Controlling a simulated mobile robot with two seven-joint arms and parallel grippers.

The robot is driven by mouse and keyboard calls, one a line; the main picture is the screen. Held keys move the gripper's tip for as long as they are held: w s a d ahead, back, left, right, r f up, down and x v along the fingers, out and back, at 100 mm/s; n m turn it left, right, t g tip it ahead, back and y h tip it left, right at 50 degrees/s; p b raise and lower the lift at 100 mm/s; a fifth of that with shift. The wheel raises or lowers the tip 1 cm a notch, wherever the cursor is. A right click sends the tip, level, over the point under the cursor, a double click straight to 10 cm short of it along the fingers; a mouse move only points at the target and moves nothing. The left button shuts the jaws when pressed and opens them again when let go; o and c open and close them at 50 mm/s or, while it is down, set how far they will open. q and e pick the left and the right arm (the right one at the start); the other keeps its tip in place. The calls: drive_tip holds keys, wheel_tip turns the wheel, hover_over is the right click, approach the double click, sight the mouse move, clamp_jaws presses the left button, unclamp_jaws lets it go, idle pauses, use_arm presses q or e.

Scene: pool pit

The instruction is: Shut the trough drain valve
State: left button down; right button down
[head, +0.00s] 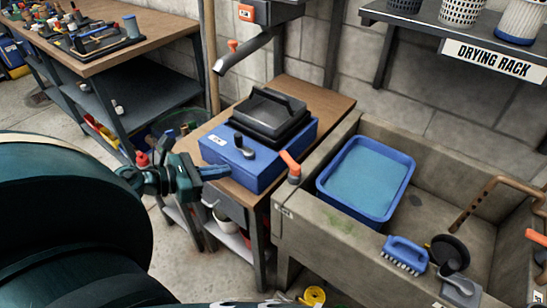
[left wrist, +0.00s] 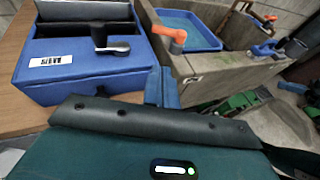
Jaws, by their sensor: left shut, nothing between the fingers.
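An orange-handled lever (head: 290,163) stands on a grey fitting at the left rim of the concrete trough (head: 315,240). It leans up and to the left. In the left wrist view the same lever (left wrist: 168,34) shows just beyond my fingers. I cannot read whether its valve is open or shut. My left gripper (head: 222,172) is shut and empty, in front of the blue box. Its blue fingertips also show in the left wrist view (left wrist: 160,80), apart from the lever. My right gripper is not in view.
A blue box (head: 240,165) with a black-handled crank stands on the wooden bench left of the trough. Another orange handle (head: 537,237) shows at the right edge. A drying rack hangs above.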

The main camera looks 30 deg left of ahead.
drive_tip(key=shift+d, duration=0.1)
use_arm(q)
drive_tip(key=p, duration=0.3)
approach(290, 162)
drive_tip(key=w+f, duration=0.3)
drive_tip(key=w, duration=0.2)
drive_tip(key=shift+w+d+r, duration=0.15)
drive_tip(key=shift+w+d, duration=0.05)
drive_tip(key=shift+w, duration=0.35)
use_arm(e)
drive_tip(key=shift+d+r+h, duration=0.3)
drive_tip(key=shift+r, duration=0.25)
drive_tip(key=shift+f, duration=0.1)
